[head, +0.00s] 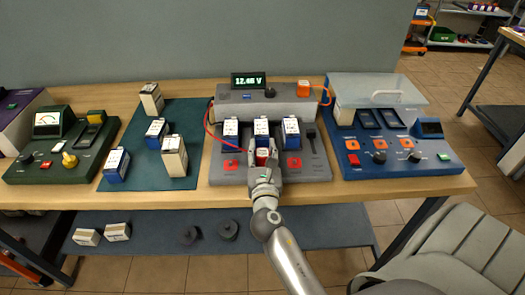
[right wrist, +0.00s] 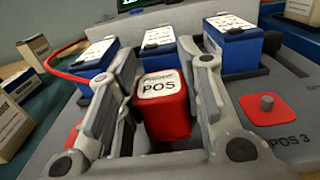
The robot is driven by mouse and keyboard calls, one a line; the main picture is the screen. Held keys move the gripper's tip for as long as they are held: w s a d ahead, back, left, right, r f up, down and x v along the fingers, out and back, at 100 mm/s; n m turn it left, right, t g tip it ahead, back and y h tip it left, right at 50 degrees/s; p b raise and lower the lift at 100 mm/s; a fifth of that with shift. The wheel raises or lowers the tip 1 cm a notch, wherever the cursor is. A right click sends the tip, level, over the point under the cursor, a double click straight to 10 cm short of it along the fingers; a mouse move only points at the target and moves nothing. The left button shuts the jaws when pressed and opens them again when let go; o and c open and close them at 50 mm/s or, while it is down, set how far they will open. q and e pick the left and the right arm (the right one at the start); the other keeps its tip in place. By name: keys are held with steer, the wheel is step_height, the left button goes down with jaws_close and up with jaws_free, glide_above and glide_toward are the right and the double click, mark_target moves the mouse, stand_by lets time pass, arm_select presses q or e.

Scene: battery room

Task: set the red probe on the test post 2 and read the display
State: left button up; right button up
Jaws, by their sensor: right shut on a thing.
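My right gripper (head: 263,171) is shut on the red probe (head: 262,157), at the front middle of the grey tester (head: 315,170). In the right wrist view the probe (right wrist: 163,108) is a red block with a white POS label, upright between the two fingers (right wrist: 160,100). The post under the probe is hidden, so contact cannot be seen directly. A bare post on a red pad (right wrist: 267,103), marked POS 3, stands to its right. The tester's display (head: 249,80) is lit and appears to read 12.46 V. My left gripper is not in view.
Three blue batteries, including the middle one (head: 261,131), stand in the tester behind the probe. A red cable (head: 211,132) runs at the left. A green mat (head: 180,120) with several batteries and a blue device (head: 390,150) flank the tester.

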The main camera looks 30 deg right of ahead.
steer(key=shift+f, duration=0.15)
steer(key=o, duration=0.8)
